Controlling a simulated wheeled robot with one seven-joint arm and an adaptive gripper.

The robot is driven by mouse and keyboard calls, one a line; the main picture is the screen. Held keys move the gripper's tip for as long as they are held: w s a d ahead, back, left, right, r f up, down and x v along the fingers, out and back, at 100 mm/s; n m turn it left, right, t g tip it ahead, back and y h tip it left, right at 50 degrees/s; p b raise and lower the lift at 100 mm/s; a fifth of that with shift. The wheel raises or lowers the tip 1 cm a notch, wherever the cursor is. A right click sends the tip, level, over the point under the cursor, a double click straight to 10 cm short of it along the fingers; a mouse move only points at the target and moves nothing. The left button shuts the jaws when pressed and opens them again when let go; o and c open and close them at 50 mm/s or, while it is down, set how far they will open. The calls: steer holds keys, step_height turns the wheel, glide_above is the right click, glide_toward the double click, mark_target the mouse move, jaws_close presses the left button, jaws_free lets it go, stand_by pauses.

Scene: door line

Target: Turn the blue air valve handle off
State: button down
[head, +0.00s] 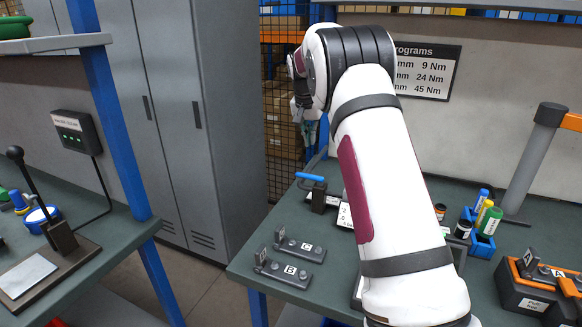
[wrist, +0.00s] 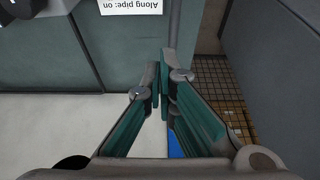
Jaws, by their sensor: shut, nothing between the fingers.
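The blue valve handle (head: 310,177) is a short lever on a dark valve body (head: 319,196) at the back left corner of the right bench. It points left and slightly up in the head view. My gripper (head: 309,128) is above and behind it, apart from it, and partly hidden by my arm. In the wrist view my gripper (wrist: 163,75) has its green fingers together, with nothing between them. A white label (wrist: 130,5) reading "Along pipe: on" shows upside down at the top. The blue handle cannot be made out in the wrist view.
Fixtures marked C (head: 300,248) and B (head: 284,270) lie on the right bench (head: 245,262) in front of the valve. A grey cabinet (head: 185,110) and a mesh cage (head: 283,120) stand behind. My arm hides the bench's middle.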

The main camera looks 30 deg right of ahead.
mark_target(309, 179)
steer(key=shift+w+a, duration=0.1)
steer(key=shift+f, duration=0.15)
step_height(309, 179, down, 9)
steer(key=p, duration=0.1)
steer(key=shift+s+a, duration=0.2)
steer(key=shift+s, duration=0.05)
stand_by(0.6)
